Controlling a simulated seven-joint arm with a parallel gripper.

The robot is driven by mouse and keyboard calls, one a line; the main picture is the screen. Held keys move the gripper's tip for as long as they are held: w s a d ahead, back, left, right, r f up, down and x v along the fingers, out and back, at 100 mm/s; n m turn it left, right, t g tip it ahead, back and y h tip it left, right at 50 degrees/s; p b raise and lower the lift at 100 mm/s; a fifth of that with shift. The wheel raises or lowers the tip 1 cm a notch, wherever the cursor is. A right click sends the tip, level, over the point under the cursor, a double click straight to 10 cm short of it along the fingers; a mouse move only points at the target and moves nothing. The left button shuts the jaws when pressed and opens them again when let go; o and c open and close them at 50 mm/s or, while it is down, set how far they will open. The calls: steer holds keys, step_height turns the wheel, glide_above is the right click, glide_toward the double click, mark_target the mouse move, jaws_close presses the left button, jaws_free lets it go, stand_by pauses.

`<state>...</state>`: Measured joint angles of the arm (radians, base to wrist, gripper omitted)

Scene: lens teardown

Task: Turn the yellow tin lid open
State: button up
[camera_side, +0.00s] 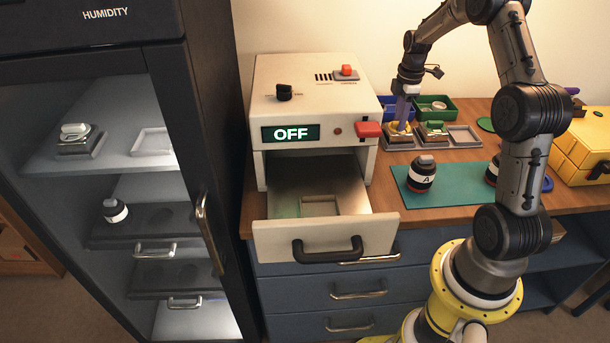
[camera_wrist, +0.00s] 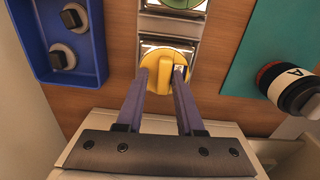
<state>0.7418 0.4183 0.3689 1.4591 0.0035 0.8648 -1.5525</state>
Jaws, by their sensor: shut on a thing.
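The yellow tin lid (camera_wrist: 160,66) is round with a raised grip across it. It sits on a square metal tin (camera_wrist: 187,50) in the wrist view. My gripper (camera_wrist: 162,73) has its two purple fingers on either side of the lid's raised grip and is shut on it. In the side view my gripper (camera_side: 402,120) points down at the tin, beside the white machine. The lid (camera_side: 400,128) shows there only as a small yellow patch, partly hidden by the fingers. I cannot tell how far the lid is turned.
A blue bin (camera_wrist: 97,45) with dark knobs stands left of the tin. A green-lidded tin (camera_side: 433,128) and an open metal tray (camera_side: 464,135) stand to the right. Lens A (camera_side: 421,173) stands on the teal mat (camera_side: 440,192). The white machine (camera_side: 312,92) reads OFF, its drawer (camera_side: 326,235) pulled out.

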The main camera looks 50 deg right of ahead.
steer(key=shift+s+a+f+g, duration=0.15)
steer(key=shift+s+a+f, duration=0.05)
steer(key=shift+f, duration=0.25)
steer(key=shift+s+a+f+g, duration=0.15)
steer(key=shift+s+a+f, duration=0.05)
steer(key=shift+f, duration=0.25)
steer(key=o, duration=0.7)
steer(key=shift+c, duration=0.2)
steer(key=shift+w+d+r, duration=0.1)
steer(key=shift+r, duration=2.05)
steer(key=shift+d+r, duration=0.1)
steer(key=shift+r, duration=2.05)
